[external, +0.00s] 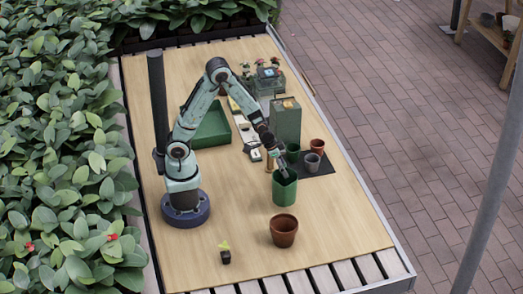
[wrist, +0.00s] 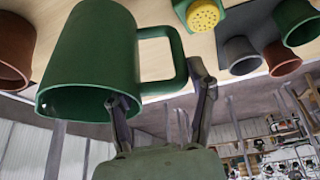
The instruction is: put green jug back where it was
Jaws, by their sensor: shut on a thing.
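The green jug (external: 284,190) is in the middle right of the table, in front of my arm. My gripper (external: 281,171) reaches down to its top edge. In the wrist view the jug (wrist: 92,55) is large, with its open mouth toward the gripper and its handle (wrist: 178,60) to the right. My gripper (wrist: 163,98) is shut on the jug, one finger at the rim and the other beyond the handle. The exact contact is partly hidden. I cannot tell whether the jug's base touches the table.
A brown pot (external: 284,231) stands close in front of the jug. Behind are a dark mat (external: 324,169) with small pots, a grey-green box (external: 287,123) and a green tray (external: 211,130). The table's right front is clear.

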